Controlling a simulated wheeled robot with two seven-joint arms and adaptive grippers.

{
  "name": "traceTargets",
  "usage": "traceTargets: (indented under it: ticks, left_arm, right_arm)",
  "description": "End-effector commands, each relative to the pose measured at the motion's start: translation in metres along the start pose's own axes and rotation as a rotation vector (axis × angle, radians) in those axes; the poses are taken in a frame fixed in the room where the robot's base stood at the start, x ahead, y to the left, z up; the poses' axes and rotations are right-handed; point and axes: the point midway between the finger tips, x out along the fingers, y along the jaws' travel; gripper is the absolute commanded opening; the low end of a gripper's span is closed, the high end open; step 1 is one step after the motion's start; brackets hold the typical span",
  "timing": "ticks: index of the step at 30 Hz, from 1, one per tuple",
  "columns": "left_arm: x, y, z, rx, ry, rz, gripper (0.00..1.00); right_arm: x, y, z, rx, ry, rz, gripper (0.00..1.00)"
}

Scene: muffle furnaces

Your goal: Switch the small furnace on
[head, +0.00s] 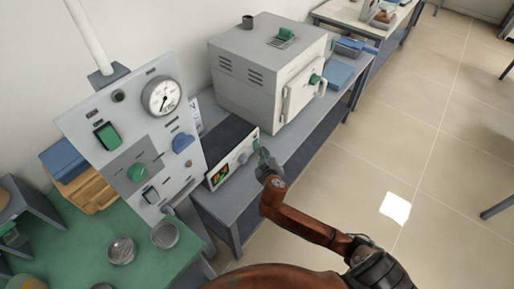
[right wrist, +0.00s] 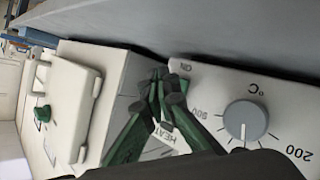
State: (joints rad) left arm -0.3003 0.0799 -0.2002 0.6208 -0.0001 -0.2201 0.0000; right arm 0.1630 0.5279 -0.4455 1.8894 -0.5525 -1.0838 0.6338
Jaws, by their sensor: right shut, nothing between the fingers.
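A pale grey box furnace (head: 245,75) stands on the bench, its door (head: 303,98) shut and fitted with a green knob. Beside it is a low control unit (head: 230,140) with a dark top and a lit display on its front. My right gripper (head: 264,155) is shut and empty at the right end of that front. In the right wrist view its fingertips (right wrist: 165,82) are over the panel (right wrist: 205,90), between an ON mark and a partly covered HEAT label. A grey °C dial (right wrist: 245,120) is beside them. My left gripper is out of view.
An upright panel (head: 112,158) with a gauge, green switch and knobs stands left of the unit. A green-topped table (head: 80,250) with round dishes is at lower left. Blue items (head: 340,72) lie beyond the furnace.

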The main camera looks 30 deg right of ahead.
Motion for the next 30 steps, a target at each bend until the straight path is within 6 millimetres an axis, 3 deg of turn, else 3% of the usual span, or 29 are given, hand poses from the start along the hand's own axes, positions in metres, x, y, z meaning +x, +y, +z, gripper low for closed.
traceTargets:
  ticks: [30]
  left_arm:
    - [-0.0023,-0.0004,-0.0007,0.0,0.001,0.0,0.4]
  right_arm:
    - [0.0073,-0.0053,-0.0057,0.0,0.0,0.0,0.0]
